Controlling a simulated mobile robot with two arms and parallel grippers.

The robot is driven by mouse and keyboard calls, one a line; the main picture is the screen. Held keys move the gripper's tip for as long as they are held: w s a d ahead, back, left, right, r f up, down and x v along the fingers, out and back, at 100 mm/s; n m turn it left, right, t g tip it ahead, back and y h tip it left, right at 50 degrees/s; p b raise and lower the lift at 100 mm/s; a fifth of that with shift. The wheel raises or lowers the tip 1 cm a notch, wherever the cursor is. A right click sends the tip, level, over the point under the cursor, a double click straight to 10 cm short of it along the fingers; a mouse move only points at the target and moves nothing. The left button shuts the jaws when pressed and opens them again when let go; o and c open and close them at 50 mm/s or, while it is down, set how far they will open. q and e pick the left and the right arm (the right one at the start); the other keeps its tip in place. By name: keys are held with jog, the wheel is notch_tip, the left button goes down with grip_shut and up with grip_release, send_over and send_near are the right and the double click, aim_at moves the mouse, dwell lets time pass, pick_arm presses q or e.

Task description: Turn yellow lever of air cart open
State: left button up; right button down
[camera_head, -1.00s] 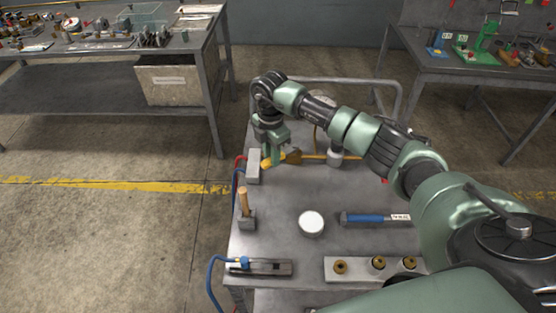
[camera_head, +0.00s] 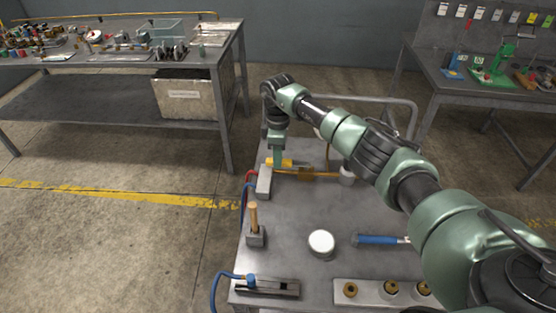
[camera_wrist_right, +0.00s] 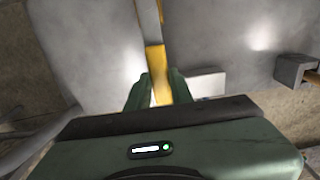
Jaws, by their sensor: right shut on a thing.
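The yellow lever (camera_head: 284,162) lies at the far left part of the grey air cart (camera_head: 290,215), beside a brass valve body (camera_head: 306,174) on a yellow pipe (camera_head: 328,176). My right gripper (camera_head: 277,160) reaches down over the lever from above. In the right wrist view, the lever (camera_wrist_right: 155,58) runs between the two green fingers of my right gripper (camera_wrist_right: 160,88), which are shut on it. The arm and gripper hide part of the lever. My left gripper is not in view.
Benches stand behind at left and right.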

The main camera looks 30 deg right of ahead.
jog(key=shift+w+d+r, duration=0.1)
jog(key=shift+w+r, duration=0.05)
dwell(0.3)
jog(key=c, duration=1.2)
grip_release()
jog(key=shift+c, duration=0.2)
notch_tip(320, 180, up, 8)
jog(key=shift+f+b, duration=0.2)
jog(key=shift+b, duration=0.5)
jog(key=shift+r, duration=0.1)
